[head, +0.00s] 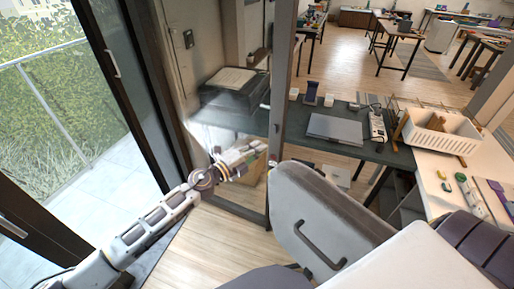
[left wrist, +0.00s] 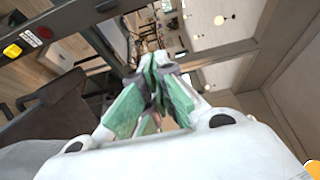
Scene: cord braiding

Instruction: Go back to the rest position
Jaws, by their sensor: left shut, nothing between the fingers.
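My left gripper (head: 255,153) is at the end of my left arm, stretched out from the lower left of the head view. It is in front of the dark frame post (head: 279,100), apart from the desk, and a wooden box-like thing shows behind it. In the left wrist view the green-padded fingers (left wrist: 157,72) meet at their tips, shut with nothing between them. My right gripper is not in view. No cord can be made out in either view.
A dark green desk (head: 385,152) holds a closed laptop (head: 335,130) and a power strip (head: 377,127). A white basket (head: 441,133) stands on the pale table at right. A glass door (head: 130,75) is at left. Wooden floor (head: 170,262) lies open below my arm.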

